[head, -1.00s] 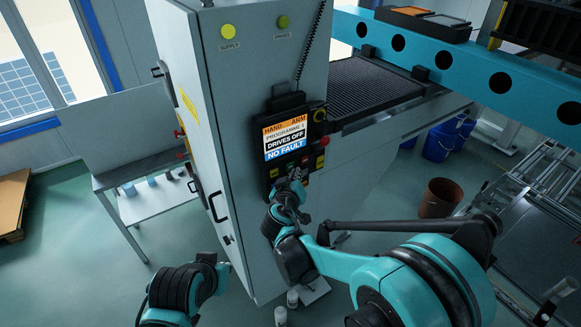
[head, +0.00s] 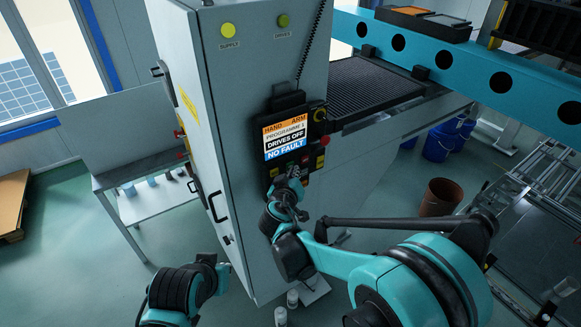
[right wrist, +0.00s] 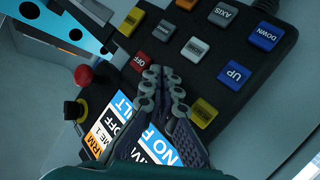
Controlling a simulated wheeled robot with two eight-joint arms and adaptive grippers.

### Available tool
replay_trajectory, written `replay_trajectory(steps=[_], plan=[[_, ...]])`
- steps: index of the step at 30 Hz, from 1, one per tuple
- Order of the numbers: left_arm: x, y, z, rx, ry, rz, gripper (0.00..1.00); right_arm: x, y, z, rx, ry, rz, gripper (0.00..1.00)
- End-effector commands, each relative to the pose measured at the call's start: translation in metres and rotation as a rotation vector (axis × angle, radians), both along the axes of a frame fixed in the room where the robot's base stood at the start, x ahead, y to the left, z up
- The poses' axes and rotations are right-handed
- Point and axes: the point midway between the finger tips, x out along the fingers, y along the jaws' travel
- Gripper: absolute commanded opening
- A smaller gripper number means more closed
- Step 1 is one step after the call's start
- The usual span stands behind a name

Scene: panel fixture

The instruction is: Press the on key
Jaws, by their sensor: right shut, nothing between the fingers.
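The control pendant (head: 268,134) hangs on the cabinet's front face, its screen (head: 286,137) reading "DRIVES OFF" and "NO FAULT". In the right wrist view its dark keypad (right wrist: 235,103) has several coloured keys, including a red OFF key (right wrist: 137,62) and a blue UP key (right wrist: 235,75). I cannot make out a key marked ON; my fingers hide the part beside the OFF key. My right gripper (right wrist: 165,76) is shut and empty, its fingertips over the keypad between the OFF key and a yellow key (right wrist: 203,112). I cannot tell whether they touch.
The grey cabinet (head: 240,75) carries a lit yellow SUPPLY lamp (head: 227,45) and a dim DRIVES lamp (head: 283,21). A red mushroom button (right wrist: 83,75) sits beside the screen. A side table (head: 158,204) stands left of the cabinet.

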Motion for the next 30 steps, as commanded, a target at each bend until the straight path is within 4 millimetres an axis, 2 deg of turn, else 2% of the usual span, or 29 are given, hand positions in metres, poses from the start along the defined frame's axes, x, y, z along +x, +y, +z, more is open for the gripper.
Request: replay_trajectory(steps=[30], plan=[[0.0000, 0.0000, -0.0027, 0.000, 0.000, 0.000, 0.00, 0.0068, 0.0050, 0.0001, 0.000, 0.000, 0.000, 0.00]])
